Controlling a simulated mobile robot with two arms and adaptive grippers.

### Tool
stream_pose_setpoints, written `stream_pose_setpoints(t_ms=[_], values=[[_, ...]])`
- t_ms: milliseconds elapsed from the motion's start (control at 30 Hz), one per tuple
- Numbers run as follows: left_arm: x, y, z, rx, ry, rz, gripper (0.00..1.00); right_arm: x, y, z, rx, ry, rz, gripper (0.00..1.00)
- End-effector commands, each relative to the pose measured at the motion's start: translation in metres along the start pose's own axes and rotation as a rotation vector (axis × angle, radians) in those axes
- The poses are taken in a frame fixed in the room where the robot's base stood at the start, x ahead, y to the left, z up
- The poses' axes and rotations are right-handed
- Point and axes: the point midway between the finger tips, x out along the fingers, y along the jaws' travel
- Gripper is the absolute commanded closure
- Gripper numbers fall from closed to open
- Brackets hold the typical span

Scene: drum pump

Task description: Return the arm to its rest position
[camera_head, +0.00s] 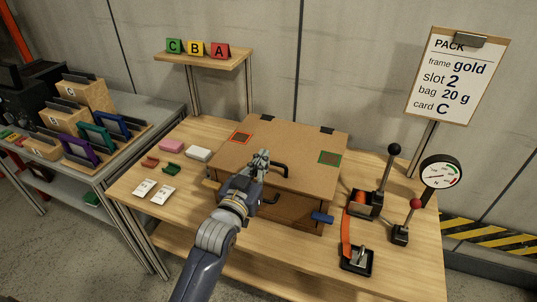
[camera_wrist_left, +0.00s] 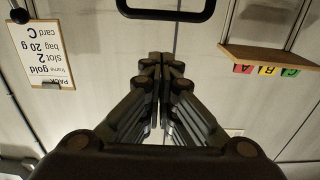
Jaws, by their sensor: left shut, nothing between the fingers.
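My left gripper (camera_head: 262,158) is over the wooden box (camera_head: 290,150) on the table, near the box's black lid handle (camera_head: 275,170). Its fingers are together with nothing between them. In the left wrist view the gripper (camera_wrist_left: 162,60) is also shut and empty, with a black handle (camera_wrist_left: 166,10) beyond the fingertips, apart from them. My left arm reaches in from the bottom of the head view. The box lid is down. The arm hides part of the box front. My right gripper does not show in either view.
Levers (camera_head: 366,203) with an orange strap and a gauge (camera_head: 441,172) stand at the right. Cards and coloured blocks (camera_head: 171,146) lie at the left. A side bench (camera_head: 130,148) holds frames and boxes.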

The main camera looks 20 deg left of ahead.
Motion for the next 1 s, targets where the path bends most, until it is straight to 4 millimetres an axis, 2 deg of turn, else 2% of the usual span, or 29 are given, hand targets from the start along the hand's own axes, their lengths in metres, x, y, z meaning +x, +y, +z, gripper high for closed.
stream_pose_setpoints(t_ms=[33,200,433,533,667,767,900,1000], values=[[-0.009,0.0,0.003,0.0,0.0,0.0,1.0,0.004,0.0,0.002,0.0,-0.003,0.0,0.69],[-0.027,0.0,0.002,0.0,0.001,0.0,1.0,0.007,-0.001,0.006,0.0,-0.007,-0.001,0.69],[-0.034,0.0,0.002,0.001,0.001,0.0,1.0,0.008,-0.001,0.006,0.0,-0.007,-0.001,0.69],[-0.038,0.001,0.009,0.003,-0.033,0.003,1.0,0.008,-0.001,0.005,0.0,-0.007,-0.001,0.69],[-0.058,0.005,0.044,0.012,-0.182,0.015,1.0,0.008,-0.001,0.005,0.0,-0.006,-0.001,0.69],[-0.089,0.01,0.083,0.024,-0.366,0.029,1.0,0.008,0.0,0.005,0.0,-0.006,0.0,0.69],[-0.148,0.015,0.134,0.044,-0.64,0.05,1.0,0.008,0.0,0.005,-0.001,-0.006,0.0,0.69],[-0.191,0.017,0.16,0.057,-0.812,0.063,1.0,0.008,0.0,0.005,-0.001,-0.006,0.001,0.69]])
